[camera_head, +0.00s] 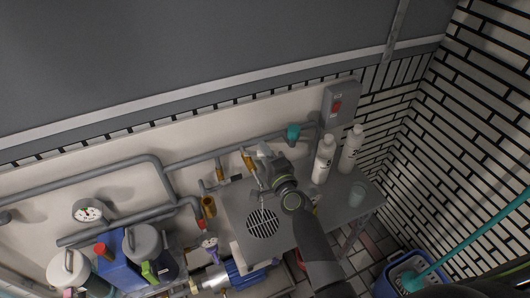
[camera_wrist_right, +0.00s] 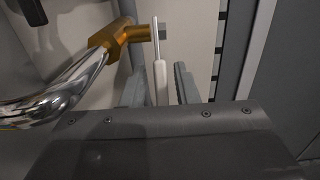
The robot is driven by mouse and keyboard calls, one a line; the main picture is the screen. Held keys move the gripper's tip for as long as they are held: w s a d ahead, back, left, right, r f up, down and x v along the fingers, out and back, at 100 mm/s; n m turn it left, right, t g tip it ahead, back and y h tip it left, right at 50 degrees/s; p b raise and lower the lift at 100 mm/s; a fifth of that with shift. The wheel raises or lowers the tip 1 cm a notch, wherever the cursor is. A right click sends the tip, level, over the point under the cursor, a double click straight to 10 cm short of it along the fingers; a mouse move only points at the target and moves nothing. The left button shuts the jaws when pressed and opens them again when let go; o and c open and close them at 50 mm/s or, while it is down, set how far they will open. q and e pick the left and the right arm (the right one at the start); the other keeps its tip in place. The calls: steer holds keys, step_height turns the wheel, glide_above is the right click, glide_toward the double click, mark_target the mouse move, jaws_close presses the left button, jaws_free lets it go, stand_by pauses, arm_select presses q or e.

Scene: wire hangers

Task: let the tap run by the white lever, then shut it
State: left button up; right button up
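The tap has a brass body (camera_wrist_right: 118,38) and a curved chrome spout (camera_wrist_right: 60,88) in the right wrist view. Its white lever (camera_wrist_right: 159,78) stands upright right of the brass body. My right gripper (camera_wrist_right: 158,88) is open, with one grey finger on each side of the lever and gaps visible. In the head view my right gripper (camera_head: 262,160) is at the tap by the back wall and hides much of it. A thin pale streak shows above the round drain grate (camera_head: 262,223); I cannot tell whether it is water. My left gripper is not in view.
Two white bottles (camera_head: 324,160) stand right of my arm, with a clear cup (camera_head: 357,194) nearby. A grey switch box (camera_head: 340,103) is on the wall. Pipes (camera_head: 110,172) and a gauge (camera_head: 88,213) are left. Containers (camera_head: 120,268) stand lower left; a blue bucket (camera_head: 385,284) is lower right.

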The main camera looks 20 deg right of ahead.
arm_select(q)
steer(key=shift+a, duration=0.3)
arm_select(e)
steer(key=shift+o, duration=0.3)
